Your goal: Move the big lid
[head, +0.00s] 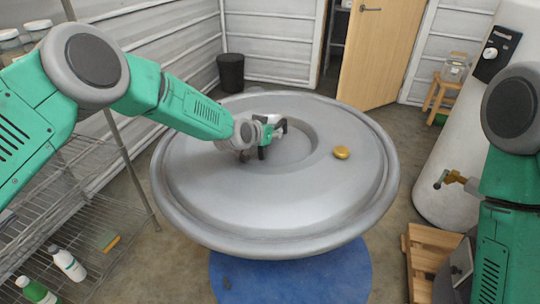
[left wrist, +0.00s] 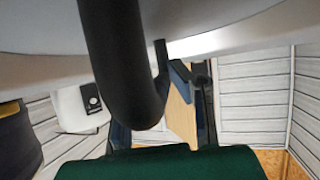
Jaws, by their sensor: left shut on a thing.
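The big lid (head: 240,205) is a wide, round grey disc with a rolled rim and a recessed centre, in the middle of the head view. My left gripper (head: 268,138) is shut on the lid's handle at the recess; the fingers hide most of the handle there. In the left wrist view the handle (left wrist: 118,60) is a thick dark curved bar close to the camera, with the lid's grey surface (left wrist: 215,15) along the top. A round blue thing (head: 290,278) shows below the lid's front edge; I cannot tell whether they touch.
A yellow round piece (head: 341,152) sits on the lid's right side. A wire shelf (head: 75,215) with bottles stands at left. A white tank (head: 455,150) with a brass tap and a wooden crate (head: 430,250) are at right. A dark bin (head: 231,72) and open door (head: 378,50) are behind.

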